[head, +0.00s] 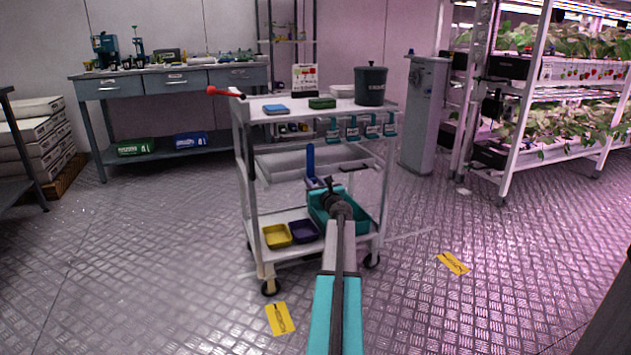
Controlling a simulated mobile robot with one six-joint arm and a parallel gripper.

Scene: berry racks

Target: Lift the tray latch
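The white cart (244,175) stands in the middle of the head view. A white tray (275,168) sits at its middle level. A blue upright piece (310,160) and a small dark bar (352,168) show at the tray's front. I cannot tell which of them, if either, is the latch. My arm reaches up from the bottom of the picture. My gripper (330,184) is at its far end, small and dark, just below the tray's front in the picture. Whether it touches anything, and whether its fingers are apart, cannot be made out.
The cart's lower shelf holds a yellow bin (277,235), a purple bin (304,231) and a teal bin (358,222). A dark pot (371,86) stands on top. A red handle (224,92) sticks out left. The floor around is open; plant racks (513,150) stand right.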

